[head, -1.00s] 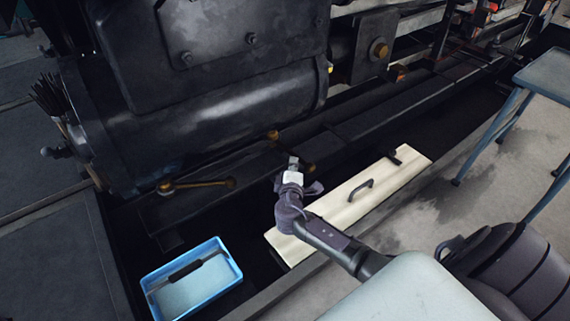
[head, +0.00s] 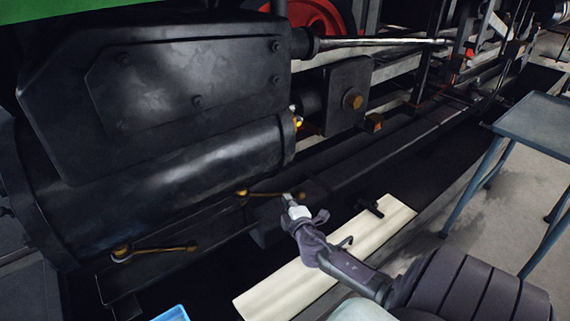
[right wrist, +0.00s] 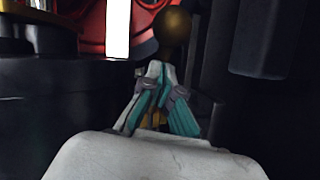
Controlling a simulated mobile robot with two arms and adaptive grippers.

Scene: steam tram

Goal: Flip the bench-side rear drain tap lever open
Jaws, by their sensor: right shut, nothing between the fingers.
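Two brass drain taps with levers sit along the foot of the black cylinder (head: 215,160). The left tap lever (head: 160,249) lies roughly level, pointing right. The right tap lever (head: 262,194) also points right, its far end close to my right gripper (head: 289,198). My right gripper is shut and empty. In the right wrist view its fingertips (right wrist: 158,72) meet just below a round brass knob (right wrist: 172,25); I cannot tell whether they touch it. The frames do not label which tap is the rear one. My left gripper is out of view.
A pale board (head: 285,285) with dark handles lies below my right arm. A blue tray (head: 172,314) shows at the bottom edge. A grey-blue bench (head: 548,125) stands at right. A dark beam (head: 370,160) runs beside the gripper.

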